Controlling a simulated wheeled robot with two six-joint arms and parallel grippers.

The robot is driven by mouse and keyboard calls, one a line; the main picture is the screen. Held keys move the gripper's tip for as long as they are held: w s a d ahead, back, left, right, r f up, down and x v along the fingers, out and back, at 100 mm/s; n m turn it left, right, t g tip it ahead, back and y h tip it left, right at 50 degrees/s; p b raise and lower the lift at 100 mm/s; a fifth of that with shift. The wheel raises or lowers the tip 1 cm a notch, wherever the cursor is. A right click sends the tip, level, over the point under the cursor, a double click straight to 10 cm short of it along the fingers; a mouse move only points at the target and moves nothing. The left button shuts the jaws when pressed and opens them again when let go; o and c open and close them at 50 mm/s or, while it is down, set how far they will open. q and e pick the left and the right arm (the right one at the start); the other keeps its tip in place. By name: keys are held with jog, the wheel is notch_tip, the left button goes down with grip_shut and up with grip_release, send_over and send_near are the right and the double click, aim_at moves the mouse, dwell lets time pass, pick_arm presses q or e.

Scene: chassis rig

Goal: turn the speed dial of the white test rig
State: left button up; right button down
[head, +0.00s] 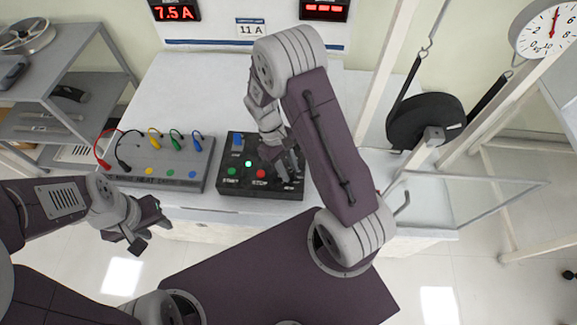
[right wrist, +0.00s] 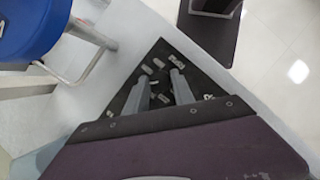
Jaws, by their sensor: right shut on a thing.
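The black control box (head: 232,186) stands at the front of the white test rig's bench (head: 180,90). The right wrist view shows the two fingers (right wrist: 161,91) over the dark box panel (right wrist: 150,65). My left gripper (head: 148,228) is open and empty, in front of the bench at the left.
A grey terminal box (head: 165,172) with coloured leads stands left of the control box. A black disc (head: 425,118) hangs at the right, beside a clear panel (head: 465,195). A dial gauge (head: 545,30) is at top right. Red displays read 7.5 A (head: 174,12) and dashes (head: 324,9).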

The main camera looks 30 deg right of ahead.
jog(key=m+y+p, duration=0.1)
jog(key=m, duration=0.1)
jog(key=m+y+p, duration=0.1)
jog(key=m, duration=0.2)
jog(key=shift+d+r+m, duration=0.15)
jog(key=shift+d+m, duration=0.05)
jog(key=shift+m, duration=0.1)
jog(key=shift+d+m+t+y+p, duration=0.15)
jog(key=shift+m+y+p, duration=0.3)
jog(key=shift+m, duration=0.65)
jog(key=shift+a+m+t+y+p, duration=0.15)
jog(key=shift+m+y+p, duration=0.3)
jog(key=shift+m, duration=0.65)
jog(key=shift+d, duration=0.1)
jog(key=c, duration=1.1)
grip_release()
jog(key=v, duration=0.8)
jog(key=shift+w+d+r+b, duration=0.15)
jog(key=shift+w+r+b, duration=0.05)
jog(key=shift+r+b, duration=0.15)
